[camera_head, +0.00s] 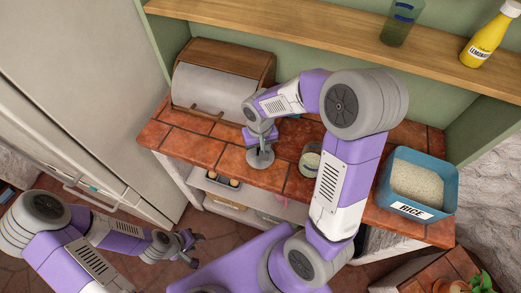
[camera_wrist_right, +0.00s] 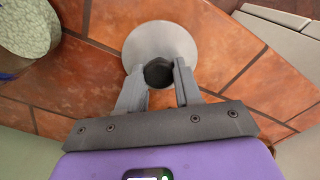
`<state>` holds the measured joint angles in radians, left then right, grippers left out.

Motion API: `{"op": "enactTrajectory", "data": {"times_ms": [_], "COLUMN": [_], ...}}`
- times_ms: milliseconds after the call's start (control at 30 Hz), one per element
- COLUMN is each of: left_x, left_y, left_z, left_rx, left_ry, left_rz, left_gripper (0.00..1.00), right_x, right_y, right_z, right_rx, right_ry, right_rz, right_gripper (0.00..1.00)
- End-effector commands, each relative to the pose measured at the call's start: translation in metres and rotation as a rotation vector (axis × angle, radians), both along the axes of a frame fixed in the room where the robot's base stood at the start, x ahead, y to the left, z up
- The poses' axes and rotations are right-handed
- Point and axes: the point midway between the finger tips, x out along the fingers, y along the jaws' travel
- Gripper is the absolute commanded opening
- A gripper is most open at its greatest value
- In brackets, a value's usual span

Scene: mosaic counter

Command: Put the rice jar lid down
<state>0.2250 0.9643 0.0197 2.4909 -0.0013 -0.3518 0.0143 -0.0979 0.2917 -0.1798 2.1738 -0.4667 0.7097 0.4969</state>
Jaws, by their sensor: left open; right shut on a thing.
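The rice jar lid is a round grey disc with a dark knob (camera_wrist_right: 158,72); its disc (camera_head: 260,158) shows in the head view near the counter's front edge. My right gripper (camera_head: 262,138) is above it, shut on the knob between both fingers, as the right wrist view shows. The lid is over the tiles, but I cannot tell whether it touches them. A round glass jar (camera_head: 309,160) with pale grains stands to its right, without a lid on it, partly behind my right arm. My left gripper (camera_head: 191,246) is open and empty, low in front of the counter.
A blue bin labelled RICE (camera_head: 452,190) stands at the right of the tiled counter (camera_head: 205,147). A wooden bread box (camera_head: 245,62) is at the back left. A shelf (camera_head: 300,22) above holds a lemonade bottle (camera_head: 484,42) and a green glass (camera_head: 399,25).

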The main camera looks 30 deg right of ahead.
Motion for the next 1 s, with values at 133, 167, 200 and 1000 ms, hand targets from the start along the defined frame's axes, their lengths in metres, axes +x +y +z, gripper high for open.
{"op": "enactTrajectory", "data": {"times_ms": [133,167,200,1000], "left_x": [0.0002,0.0001,0.0001,0.0002], "left_y": [0.0000,0.0000,0.0000,0.0000], "left_z": [-0.0033,-0.0030,-0.0028,-0.0014], "left_rx": [0.000,0.000,0.000,0.000], "left_ry": [0.000,0.000,0.000,0.000], "left_rz": [0.000,0.000,0.000,0.000], "left_gripper": [0.43,0.43,0.43,0.43], "right_x": [-0.0005,-0.0003,-0.0002,-0.0001], "right_y": [-0.0001,-0.0001,-0.0001,0.0001], "right_z": [-0.0139,-0.0134,-0.0128,-0.0110], "right_rx": [0.000,0.000,0.000,0.000], "right_ry": [0.002,0.001,0.000,0.000], "right_rz": [-0.001,-0.001,-0.001,0.000], "right_gripper": [0.03,0.03,0.03,0.60]}}
